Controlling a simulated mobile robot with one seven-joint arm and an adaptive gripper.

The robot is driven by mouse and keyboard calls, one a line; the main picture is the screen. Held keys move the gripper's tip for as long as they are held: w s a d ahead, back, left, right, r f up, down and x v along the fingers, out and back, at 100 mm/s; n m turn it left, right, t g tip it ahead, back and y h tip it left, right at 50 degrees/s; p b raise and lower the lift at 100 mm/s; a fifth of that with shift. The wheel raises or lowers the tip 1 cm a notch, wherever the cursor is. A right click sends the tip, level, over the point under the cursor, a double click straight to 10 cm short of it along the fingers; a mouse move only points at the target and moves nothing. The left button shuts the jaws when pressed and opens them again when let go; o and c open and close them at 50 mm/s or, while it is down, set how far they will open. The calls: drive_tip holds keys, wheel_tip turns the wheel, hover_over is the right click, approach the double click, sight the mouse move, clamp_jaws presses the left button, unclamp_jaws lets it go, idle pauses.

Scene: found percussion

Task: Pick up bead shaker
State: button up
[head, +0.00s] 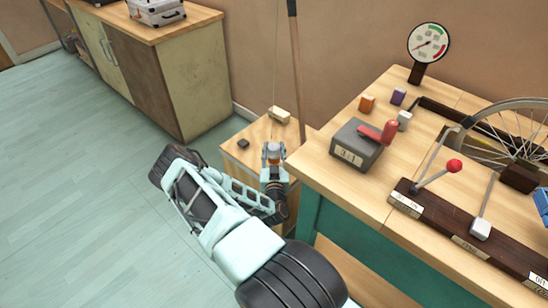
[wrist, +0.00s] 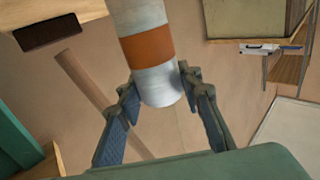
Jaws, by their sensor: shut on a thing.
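The bead shaker (wrist: 147,50) looks like a pale grey cylinder with an orange-brown band, in the wrist view. My gripper (wrist: 158,92) is shut on its lower end in that view, one finger on each side. In the head view the shaker (head: 271,151) shows small at the end of my arm, with my gripper (head: 273,172) around it. It appears over the small wooden stand (head: 232,152) beside the workbench. I cannot tell from these views whether it touches the stand.
A cream block (head: 279,115) and a small dark block (head: 243,143) are on the stand. A wooden pole (head: 296,65) rises close behind the shaker. The workbench (head: 330,192) at right carries a grey box (head: 356,146), levers and a wheel. The floor at left is clear.

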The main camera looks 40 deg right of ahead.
drive_tip(key=shift+c, duration=0.9)
